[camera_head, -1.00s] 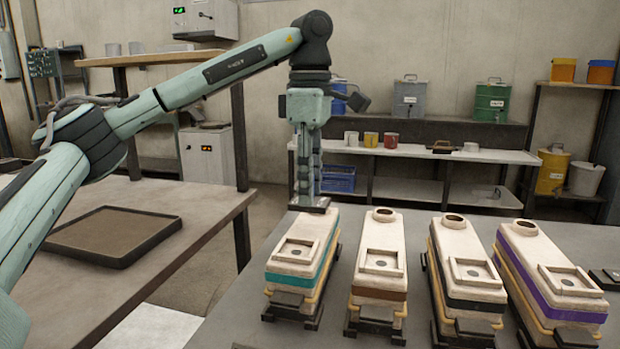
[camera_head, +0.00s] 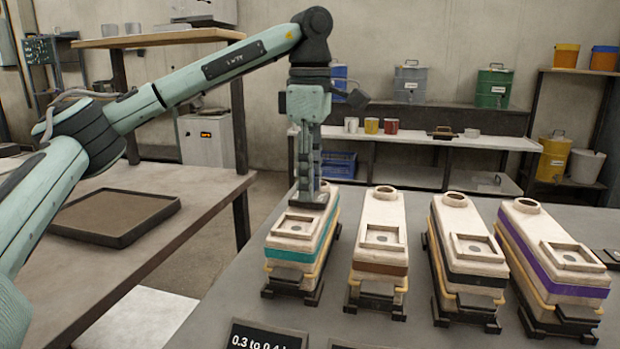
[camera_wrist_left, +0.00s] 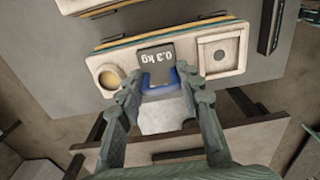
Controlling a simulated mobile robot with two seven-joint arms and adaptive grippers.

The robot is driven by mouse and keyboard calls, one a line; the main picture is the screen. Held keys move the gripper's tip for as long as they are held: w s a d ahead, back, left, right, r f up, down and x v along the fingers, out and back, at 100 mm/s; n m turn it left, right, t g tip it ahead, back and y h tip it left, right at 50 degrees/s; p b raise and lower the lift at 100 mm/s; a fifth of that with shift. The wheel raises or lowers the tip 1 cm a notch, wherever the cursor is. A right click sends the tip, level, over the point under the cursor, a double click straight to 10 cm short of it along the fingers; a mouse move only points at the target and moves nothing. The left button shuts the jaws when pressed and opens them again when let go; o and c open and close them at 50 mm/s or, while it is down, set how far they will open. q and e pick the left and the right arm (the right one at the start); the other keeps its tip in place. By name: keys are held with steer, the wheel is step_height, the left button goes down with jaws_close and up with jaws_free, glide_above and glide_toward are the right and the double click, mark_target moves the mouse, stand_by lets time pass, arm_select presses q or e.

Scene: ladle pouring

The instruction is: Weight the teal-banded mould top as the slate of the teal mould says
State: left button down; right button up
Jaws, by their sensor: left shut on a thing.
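The teal-banded mould (camera_head: 291,228) is the leftmost in the row, a pale block with a teal stripe. My left gripper (camera_head: 309,190) points down over its far half, shut on a dark weight (camera_head: 308,203). In the left wrist view the weight (camera_wrist_left: 158,56) reads "0.3 kg", and the fingers (camera_wrist_left: 160,88) close on its blue handle (camera_wrist_left: 160,82). The weight lies between the round opening and the square frame of the mould top. I cannot tell whether it rests on the top. The slate (camera_head: 266,337), partly cut off, reads "0.3 to 0.4 k". My right gripper is out of view.
Brown-banded (camera_head: 380,235), black-banded (camera_head: 466,245) and purple-banded (camera_head: 550,250) moulds stand to the right on the grey table. A dark tray (camera_head: 115,217) lies on the left table. Cups (camera_head: 371,126) and lidded cans stand on the back shelves. Bare table shows left of the slate.

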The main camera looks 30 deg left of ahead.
arm_select(q)
steer(key=shift+f, duration=0.25)
steer(key=c, duration=1)
jaws_free()
steer(key=shift+o, duration=0.2)
step_height(320, 180, up, 12)
